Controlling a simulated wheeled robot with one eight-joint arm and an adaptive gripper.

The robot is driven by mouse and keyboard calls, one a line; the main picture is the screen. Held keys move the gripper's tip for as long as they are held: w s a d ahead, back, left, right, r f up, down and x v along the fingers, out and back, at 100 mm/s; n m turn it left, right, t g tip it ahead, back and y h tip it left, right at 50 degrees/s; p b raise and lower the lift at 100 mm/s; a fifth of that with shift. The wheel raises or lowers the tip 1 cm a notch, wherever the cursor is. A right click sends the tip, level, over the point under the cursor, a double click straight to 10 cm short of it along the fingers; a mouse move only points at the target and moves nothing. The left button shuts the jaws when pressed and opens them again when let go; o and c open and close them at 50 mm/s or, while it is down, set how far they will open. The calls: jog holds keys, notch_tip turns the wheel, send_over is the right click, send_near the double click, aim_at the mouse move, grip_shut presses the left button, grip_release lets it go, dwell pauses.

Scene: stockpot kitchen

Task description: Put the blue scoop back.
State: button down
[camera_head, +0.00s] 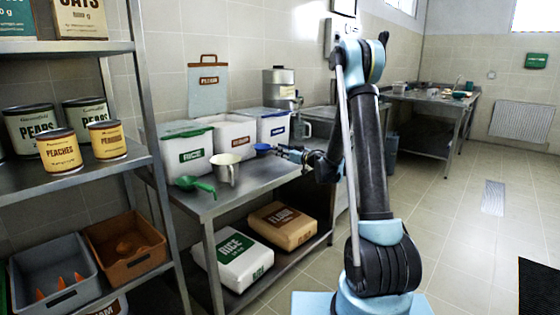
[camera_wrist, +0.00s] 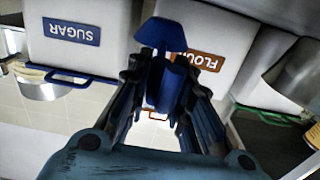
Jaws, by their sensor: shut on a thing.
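My gripper (camera_head: 283,150) is shut on the handle of the blue scoop (camera_head: 263,147), in front of the white bins and above the steel table. In the wrist view my gripper (camera_wrist: 160,78) has the scoop's handle between its fingers, and the blue scoop (camera_wrist: 166,27) head sticks out beyond them. The sugar bin (camera_head: 272,126) has a blue label and stands at the right of the bin row. The wrist view shows this sugar bin (camera_wrist: 100,20) at left and the flour bin (camera_wrist: 225,22) at right. The scoop overlaps the flour label there.
The rice bin (camera_head: 186,150) and flour bin (camera_head: 225,134) stand left of the sugar bin. Sacks lie below.

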jog(key=shift+f, duration=1.85)
jog(key=c, duration=1.4)
grip_release()
jog(key=shift+c, duration=0.2)
